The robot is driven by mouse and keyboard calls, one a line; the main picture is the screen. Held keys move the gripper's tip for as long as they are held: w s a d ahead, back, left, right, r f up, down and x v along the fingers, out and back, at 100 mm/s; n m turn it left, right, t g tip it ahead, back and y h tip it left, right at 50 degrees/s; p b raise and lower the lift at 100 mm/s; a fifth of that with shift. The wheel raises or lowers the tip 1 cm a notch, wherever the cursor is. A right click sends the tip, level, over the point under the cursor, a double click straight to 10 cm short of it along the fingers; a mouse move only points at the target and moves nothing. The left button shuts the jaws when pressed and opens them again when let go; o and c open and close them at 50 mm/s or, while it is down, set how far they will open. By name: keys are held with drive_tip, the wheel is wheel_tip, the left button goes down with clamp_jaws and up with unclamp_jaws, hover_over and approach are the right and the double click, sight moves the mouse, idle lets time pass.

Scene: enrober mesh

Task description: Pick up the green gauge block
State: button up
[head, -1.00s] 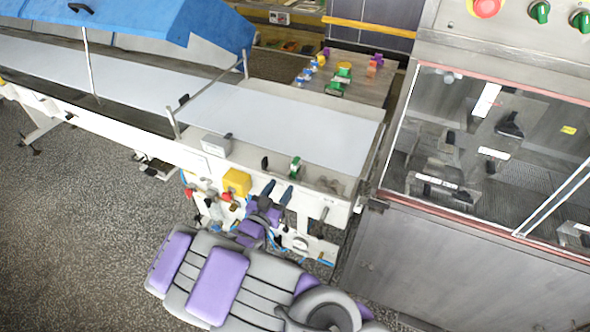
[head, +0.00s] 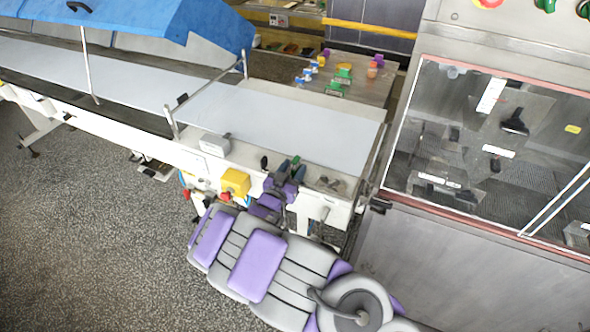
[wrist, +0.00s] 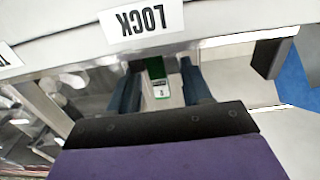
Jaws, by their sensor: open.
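The green gauge block (wrist: 156,68) shows in the wrist view, with a white marked face at its lower end. It appears between the two dark blue fingers of my gripper (wrist: 161,86), with a visible gap on either side. In the head view my gripper (head: 289,168) is at the front ledge of the conveyor, and the green block (head: 296,159) shows only as a small patch there, mostly covered by the fingers. The gripper is open and holds nothing. I cannot tell how deep the block lies between the fingers.
The ledge belongs to the conveyor with its pale belt (head: 290,125). A yellow box (head: 235,182) and a grey box (head: 215,144) sit left of my gripper. A glazed cabinet (head: 480,232) stands close on the right. A back table (head: 368,92) holds several coloured pieces.

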drive_tip(key=shift+x, duration=1.1)
drive_tip(key=shift+c, duration=0.5)
clamp_jaws()
